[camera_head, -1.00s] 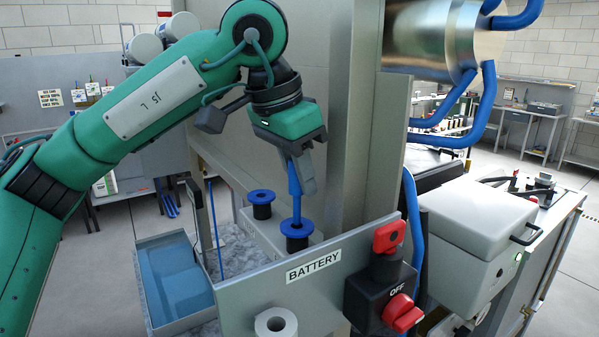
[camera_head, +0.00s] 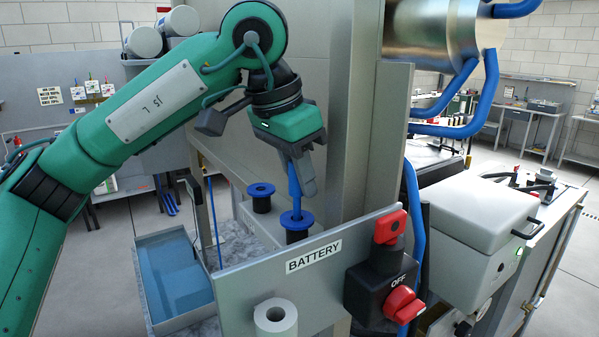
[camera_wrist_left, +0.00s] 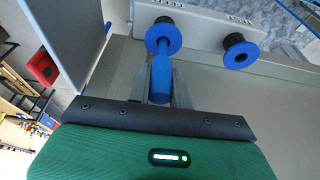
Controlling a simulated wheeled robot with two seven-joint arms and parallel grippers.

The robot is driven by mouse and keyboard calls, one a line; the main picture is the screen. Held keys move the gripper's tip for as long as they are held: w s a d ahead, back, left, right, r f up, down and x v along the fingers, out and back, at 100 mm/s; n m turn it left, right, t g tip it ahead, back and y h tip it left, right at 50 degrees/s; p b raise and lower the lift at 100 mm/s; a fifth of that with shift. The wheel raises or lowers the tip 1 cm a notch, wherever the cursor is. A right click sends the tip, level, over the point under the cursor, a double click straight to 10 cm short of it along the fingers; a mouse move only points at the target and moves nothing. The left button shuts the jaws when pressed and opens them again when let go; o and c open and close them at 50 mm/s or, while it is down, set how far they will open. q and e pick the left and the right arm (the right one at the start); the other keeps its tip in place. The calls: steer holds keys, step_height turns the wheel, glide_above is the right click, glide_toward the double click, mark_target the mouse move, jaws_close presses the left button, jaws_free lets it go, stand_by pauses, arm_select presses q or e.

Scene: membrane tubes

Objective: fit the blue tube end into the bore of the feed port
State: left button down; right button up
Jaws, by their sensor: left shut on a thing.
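My left gripper (camera_head: 298,178) is shut on a blue tube (camera_head: 294,188), which points down, nearly upright. Below it are two black ports with blue flanges on a grey block. The tube's lower end meets the bore of the nearer port (camera_head: 297,237); I cannot tell how deep it sits. The other port (camera_head: 261,203) stands to the left with nothing in it. In the left wrist view the tube (camera_wrist_left: 161,75) runs from between the fingers to the middle of one flange (camera_wrist_left: 163,28); the other port (camera_wrist_left: 240,54) shows an open bore. My right gripper is out of view.
A panel marked BATTERY (camera_head: 250,290) with a red-handled switch (camera_head: 392,270) stands in front of the ports. A steel upright (camera_head: 365,130) rises close to the gripper's right. A grey tray (camera_head: 147,290) with a blue block lies at left.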

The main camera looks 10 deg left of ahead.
arm_select(q)
steer(key=shift+f+b, duration=0.5)
steer(key=shift+f, duration=0.3)
steer(key=shift+f+b, duration=0.3)
steer(key=shift+f, duration=0.1)
steer(key=c, duration=1.2)
jaws_free()
steer(key=shift+r, duration=0.15)
steer(key=shift+a+r, duration=0.1)
steer(key=shift+r, duration=0.25)
steer(key=b+v, duration=0.1)
steer(key=v, duration=1.2)
steer(key=shift+s+b, duration=0.1)
steer(key=shift+b, duration=0.25)
